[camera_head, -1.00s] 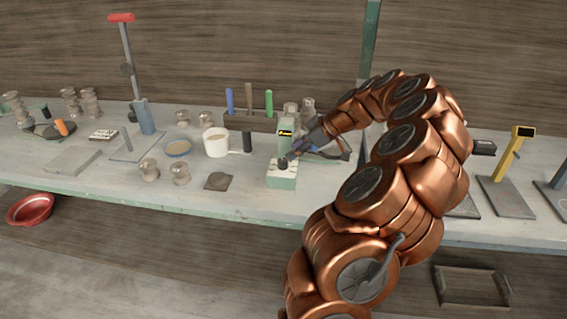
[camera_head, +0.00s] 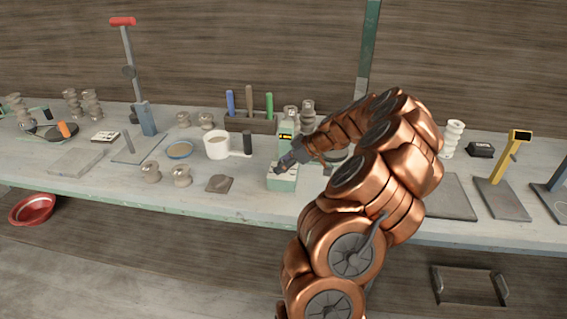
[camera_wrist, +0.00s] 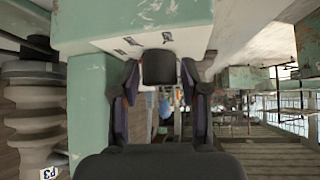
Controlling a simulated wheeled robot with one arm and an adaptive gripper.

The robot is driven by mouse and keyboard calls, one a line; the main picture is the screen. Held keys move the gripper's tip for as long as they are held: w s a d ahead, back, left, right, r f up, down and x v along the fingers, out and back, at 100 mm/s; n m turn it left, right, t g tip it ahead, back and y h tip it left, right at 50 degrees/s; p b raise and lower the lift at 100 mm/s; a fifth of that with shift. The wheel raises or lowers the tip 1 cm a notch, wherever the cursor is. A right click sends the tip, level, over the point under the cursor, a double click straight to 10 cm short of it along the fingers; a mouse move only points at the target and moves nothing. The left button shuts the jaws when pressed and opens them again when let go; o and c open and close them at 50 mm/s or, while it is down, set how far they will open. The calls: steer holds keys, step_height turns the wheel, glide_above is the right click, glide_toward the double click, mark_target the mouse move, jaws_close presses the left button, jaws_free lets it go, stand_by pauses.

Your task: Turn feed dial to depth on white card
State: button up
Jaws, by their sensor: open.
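The feed dial is a dark knob on a pale marked plate on top of a small green machine (camera_head: 283,184). In the wrist view the dark knob (camera_wrist: 158,67) shows at the far end of the jaws, and dark marks (camera_wrist: 130,41) lie on the plate around it. My gripper (camera_head: 280,167) is over the machine's front block and hides the knob in the head view. In the wrist view my gripper (camera_wrist: 159,85) is open, one finger on each side of the knob; contact cannot be told. A small white card (camera_head: 104,136) with dark writing, too small to read, lies at the left.
A white mug-like pot (camera_head: 216,145) and a blue-rimmed dish (camera_head: 179,150) stand left of the machine. Turned clay pieces (camera_head: 181,176) and a dark tile (camera_head: 219,184) are near the bench's front edge. Upright handled tools (camera_head: 249,101) stand behind. A yellow stand (camera_head: 506,172) is at the right.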

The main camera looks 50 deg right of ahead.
jaws_close()
